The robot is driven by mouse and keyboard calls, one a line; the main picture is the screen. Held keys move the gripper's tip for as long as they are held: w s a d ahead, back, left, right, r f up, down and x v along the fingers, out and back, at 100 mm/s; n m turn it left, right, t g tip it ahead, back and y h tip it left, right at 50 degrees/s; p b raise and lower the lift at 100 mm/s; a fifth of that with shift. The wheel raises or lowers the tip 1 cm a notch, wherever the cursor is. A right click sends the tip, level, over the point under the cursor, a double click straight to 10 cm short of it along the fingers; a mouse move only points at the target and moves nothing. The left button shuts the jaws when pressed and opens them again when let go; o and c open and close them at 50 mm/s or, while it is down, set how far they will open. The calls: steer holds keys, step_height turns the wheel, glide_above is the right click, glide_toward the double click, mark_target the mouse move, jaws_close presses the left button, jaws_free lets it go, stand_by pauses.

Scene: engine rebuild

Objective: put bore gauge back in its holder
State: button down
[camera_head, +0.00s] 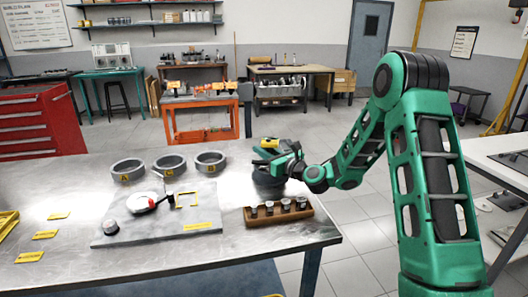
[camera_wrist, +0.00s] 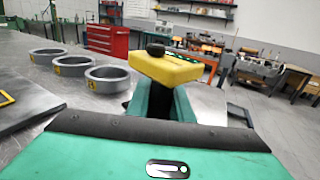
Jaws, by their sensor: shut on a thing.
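My gripper (camera_head: 263,157) is over the right part of the metal bench, shut on a yellow piece with a black knob on top, which I take to be the bore gauge (camera_head: 269,142). In the wrist view the bore gauge (camera_wrist: 168,69) stands above my jaws (camera_wrist: 160,98); its lower part is hidden. A dark round object (camera_head: 268,184) sits on the bench just below my gripper. I cannot tell whether it is the holder or whether the gauge touches it.
Three grey rings (camera_head: 170,163) stand at the back of the bench. A grey plate (camera_head: 165,215) with a dial instrument (camera_head: 143,203) lies in front. A wooden rack (camera_head: 279,214) with several metal-topped pieces is near the right front edge. Yellow labels lie at left.

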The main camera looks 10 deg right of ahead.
stand_by(0.4)
steer(key=c, duration=1.5)
jaws_free()
steer(key=shift+f, duration=0.1)
steer(key=shift+s, duration=0.1)
steer(key=v, duration=1)
steer(key=shift+s+d, duration=0.15)
steer(key=shift+s, duration=0.05)
